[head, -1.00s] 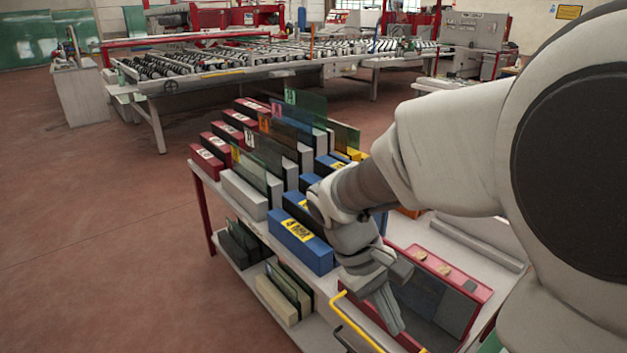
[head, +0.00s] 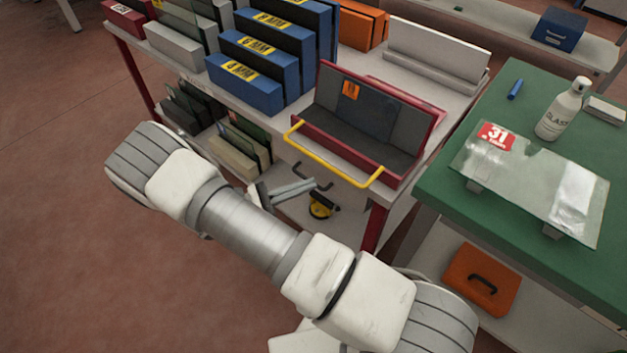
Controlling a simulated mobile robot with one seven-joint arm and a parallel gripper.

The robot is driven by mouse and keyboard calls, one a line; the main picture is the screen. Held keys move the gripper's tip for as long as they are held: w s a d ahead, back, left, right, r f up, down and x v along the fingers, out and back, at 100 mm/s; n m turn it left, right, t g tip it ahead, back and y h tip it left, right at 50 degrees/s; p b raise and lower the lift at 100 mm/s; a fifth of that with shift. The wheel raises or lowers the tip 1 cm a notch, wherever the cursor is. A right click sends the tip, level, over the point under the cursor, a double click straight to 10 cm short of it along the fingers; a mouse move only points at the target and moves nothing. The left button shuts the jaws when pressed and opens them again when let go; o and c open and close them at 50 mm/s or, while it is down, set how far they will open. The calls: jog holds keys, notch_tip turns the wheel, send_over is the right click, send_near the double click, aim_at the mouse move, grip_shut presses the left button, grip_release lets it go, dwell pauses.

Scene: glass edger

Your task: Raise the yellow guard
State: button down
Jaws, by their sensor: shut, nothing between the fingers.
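The yellow guard (head: 331,160) is a U-shaped yellow bar at the front of the red-framed edger (head: 434,122), on the cart top. It sits low, across the front of the edger's dark grey trough. My gripper (head: 312,184) is below and left of the bar in the picture, in front of the cart. Its fingers are together and empty, pointing right. I see a gap between the fingers and the bar, but cannot judge the depth. Part of the gripper is hidden behind my arm.
Blue blocks (head: 245,83) stand left of the edger. A black handle (head: 328,187) is on the cart front, above a yellow and black tool (head: 321,207). To the right, a green table (head: 455,205) holds a glass pane (head: 525,178) and a white bottle (head: 562,110).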

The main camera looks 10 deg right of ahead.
jog(key=a+f+n+t+b, duration=0.2)
jog(key=a+f+n+t, duration=0.2)
jog(key=f+n+t, duration=0.5)
notch_tip(320, 180, down, 4)
jog(key=t, duration=0.3)
jog(key=shift+s+r+t+b, duration=0.25)
jog(key=shift+s+t+b, duration=0.1)
jog(key=shift+t, duration=0.05)
jog(key=shift+d, duration=0.15)
send_near(321, 163)
jog(key=w+d+f, duration=0.2)
jog(key=w+d, duration=0.1)
jog(key=d, duration=0.1)
jog(key=shift+w+d+r, duration=0.1)
jog(key=shift+w+r, duration=0.1)
jog(key=shift+r, duration=0.5)
jog(key=shift+w+d+r, duration=0.15)
jog(key=shift+r, duration=0.55)
jog(key=shift+w+d+r, duration=0.1)
jog(key=shift+w+r, duration=0.1)
jog(key=shift+r, duration=0.5)
jog(key=shift+s+r+y+p, duration=0.1)
jog(key=shift+r+y+p, duration=0.25)
jog(key=shift+p, duration=0.45)
